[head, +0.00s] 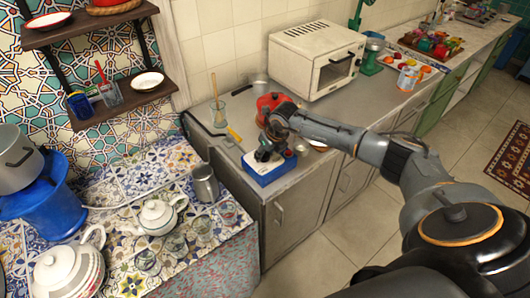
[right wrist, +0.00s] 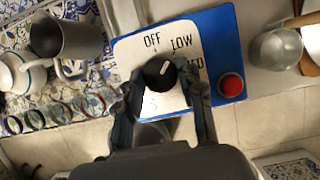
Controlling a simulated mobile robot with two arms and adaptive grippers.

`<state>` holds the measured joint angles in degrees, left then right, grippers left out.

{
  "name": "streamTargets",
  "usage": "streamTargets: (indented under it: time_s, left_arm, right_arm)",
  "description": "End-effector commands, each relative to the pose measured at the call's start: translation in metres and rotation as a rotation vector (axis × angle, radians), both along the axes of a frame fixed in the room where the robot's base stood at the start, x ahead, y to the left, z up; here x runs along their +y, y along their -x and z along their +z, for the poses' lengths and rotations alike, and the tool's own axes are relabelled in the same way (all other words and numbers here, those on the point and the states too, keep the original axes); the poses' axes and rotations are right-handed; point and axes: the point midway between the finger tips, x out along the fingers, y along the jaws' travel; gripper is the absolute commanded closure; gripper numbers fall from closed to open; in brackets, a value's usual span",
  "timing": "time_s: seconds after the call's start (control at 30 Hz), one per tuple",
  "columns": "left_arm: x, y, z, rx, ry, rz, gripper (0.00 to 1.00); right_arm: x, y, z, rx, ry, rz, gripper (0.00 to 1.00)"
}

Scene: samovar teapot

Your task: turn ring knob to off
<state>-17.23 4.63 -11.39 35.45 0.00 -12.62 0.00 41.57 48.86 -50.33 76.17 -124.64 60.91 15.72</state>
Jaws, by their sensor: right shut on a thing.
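A blue control box (head: 268,175) stands near the front edge of the grey counter. In the right wrist view its white panel (right wrist: 127,57) carries the words OFF and LOW, plus other lettering partly covered. A round black knob (right wrist: 153,82) sits on the panel, its white pointer line tilted up and to the right, between OFF and LOW. A red button (right wrist: 231,86) is on the box to the right. My right gripper (head: 268,153) reaches down over the box; in the right wrist view its fingers (right wrist: 159,92) are shut on the knob from both sides. My left gripper is out of view.
A metal pitcher (head: 204,183) and a white teapot (head: 158,215) stand on the tiled surface to the left, near several small glasses. A red pot (head: 271,103) and a white toaster oven (head: 317,60) are behind my gripper.

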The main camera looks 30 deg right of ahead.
Motion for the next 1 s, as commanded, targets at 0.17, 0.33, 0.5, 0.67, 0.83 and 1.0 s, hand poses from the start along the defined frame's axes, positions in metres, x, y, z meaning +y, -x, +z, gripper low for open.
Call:
streamTargets:
  time_s: [0.17,0.33,0.5,0.67,0.83,1.0]
  left_arm:
    - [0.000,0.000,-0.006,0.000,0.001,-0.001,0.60]
    - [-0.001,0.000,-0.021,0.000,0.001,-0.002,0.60]
    - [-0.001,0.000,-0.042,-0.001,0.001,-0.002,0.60]
    - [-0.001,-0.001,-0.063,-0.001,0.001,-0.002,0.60]
    - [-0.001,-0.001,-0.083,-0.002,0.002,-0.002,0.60]
    - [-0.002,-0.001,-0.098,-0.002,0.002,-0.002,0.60]
  right_arm:
    - [-0.001,0.000,-0.002,0.000,0.000,0.025,0.94]
    - [-0.002,0.000,-0.004,0.000,0.000,0.097,0.94]
    - [-0.002,-0.001,-0.006,-0.002,0.000,0.221,0.94]
    - [-0.003,-0.001,-0.006,-0.002,0.000,0.360,0.94]
    - [-0.004,-0.002,-0.005,-0.003,0.000,0.502,0.94]
    - [-0.004,-0.002,-0.004,-0.002,0.000,0.625,0.94]
